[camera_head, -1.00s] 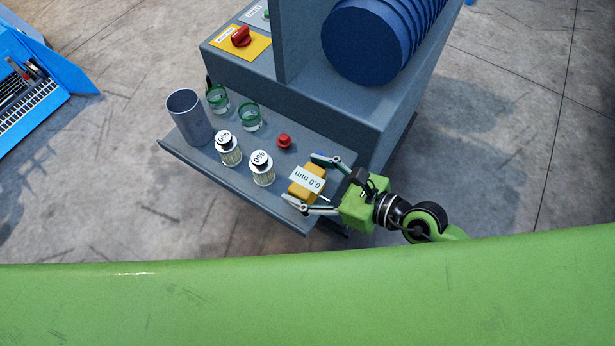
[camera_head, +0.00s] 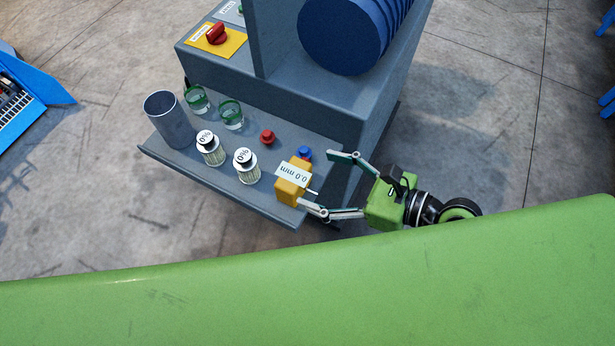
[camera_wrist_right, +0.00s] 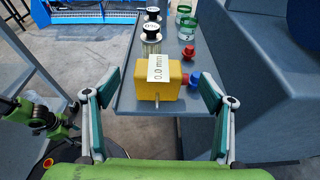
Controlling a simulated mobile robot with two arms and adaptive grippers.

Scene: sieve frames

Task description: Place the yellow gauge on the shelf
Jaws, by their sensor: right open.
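The yellow gauge (camera_head: 292,182), with a white label reading "0.0 mm", is at the right end of the grey shelf (camera_head: 207,168). It appears to rest on the shelf; in the right wrist view the gauge (camera_wrist_right: 157,90) stands upright with a thin pin towards me. My right gripper (camera_head: 323,183) is open and empty, to the right of the gauge. One fingertip is close to the gauge's near lower corner; whether it touches is unclear. In the right wrist view the gauge is ahead, between the spread fingers.
Two white-and-black "0%" cylinders (camera_head: 211,151) (camera_head: 246,167), two green-rimmed glasses (camera_head: 197,99) (camera_head: 231,115) and a grey cup (camera_head: 170,120) stand on the shelf. Red (camera_head: 267,137) and blue (camera_head: 304,152) knobs are near the gauge. The machine body (camera_head: 300,110) rises behind.

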